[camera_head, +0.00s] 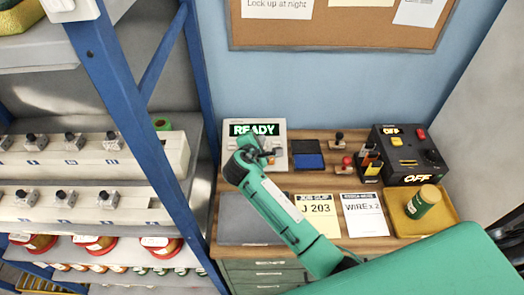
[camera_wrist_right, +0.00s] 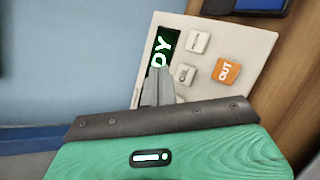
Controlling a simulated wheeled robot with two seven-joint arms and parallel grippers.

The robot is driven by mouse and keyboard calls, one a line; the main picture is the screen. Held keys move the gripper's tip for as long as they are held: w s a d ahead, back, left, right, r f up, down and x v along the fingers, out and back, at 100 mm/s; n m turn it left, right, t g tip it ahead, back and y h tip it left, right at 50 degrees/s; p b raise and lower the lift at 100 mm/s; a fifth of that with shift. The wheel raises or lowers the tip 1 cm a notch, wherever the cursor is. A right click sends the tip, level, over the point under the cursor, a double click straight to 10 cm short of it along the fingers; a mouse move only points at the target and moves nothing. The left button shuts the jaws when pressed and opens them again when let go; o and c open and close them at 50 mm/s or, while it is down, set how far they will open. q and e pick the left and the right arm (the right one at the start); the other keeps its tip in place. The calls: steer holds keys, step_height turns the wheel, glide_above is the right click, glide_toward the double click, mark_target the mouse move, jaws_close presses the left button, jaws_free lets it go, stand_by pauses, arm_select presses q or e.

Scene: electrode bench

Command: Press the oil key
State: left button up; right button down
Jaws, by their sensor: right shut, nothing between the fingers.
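A pale control panel (camera_head: 229,132) with a green-lit READY display stands at the back left of the bench. In the right wrist view the panel (camera_wrist_right: 262,45) shows a pale key with small blurred lettering that seems to read OIL (camera_wrist_right: 184,74), another pale key (camera_wrist_right: 198,43) and an orange CUT key (camera_wrist_right: 226,72). My right gripper (camera_head: 262,150) is in front of the panel in the head view and hides part of its keys. In the right wrist view its shut, empty fingertips (camera_wrist_right: 158,72) overlap the display, just left of the OIL key. Contact cannot be told. My left gripper is out of view.
A black switch box (camera_head: 405,160) and a yellow tray (camera_head: 450,205) with a green jar (camera_head: 422,202) stand at the bench's right. Stamps and a blue pad (camera_head: 308,160) lie mid-bench, behind cards. A blue-framed shelf (camera_head: 150,125) rises close on the left.

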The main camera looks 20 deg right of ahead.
steer(key=f, duration=0.1)
steer(key=w+f+b, duration=0.1)
steer(key=shift+d+f, duration=0.15)
steer(key=shift+f, duration=0.25)
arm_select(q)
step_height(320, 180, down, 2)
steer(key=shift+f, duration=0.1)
arm_select(e)
steer(key=shift+w+f, duration=0.1)
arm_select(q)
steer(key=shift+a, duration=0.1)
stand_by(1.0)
arm_select(e)
steer(key=shift+f, duration=0.15)
steer(key=shift+w+f, duration=0.15)
steer(key=shift+f, duration=0.05)
steer(key=shift+w+d+f, duration=0.1)
steer(key=shift+w+f, duration=0.05)
steer(key=shift+f, duration=0.25)
stand_by(0.9)
stand_by(0.3)
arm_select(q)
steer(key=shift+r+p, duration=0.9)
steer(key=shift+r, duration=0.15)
arm_select(e)
steer(key=shift+s+r, duration=0.35)
steer(key=shift+r, duration=0.45)
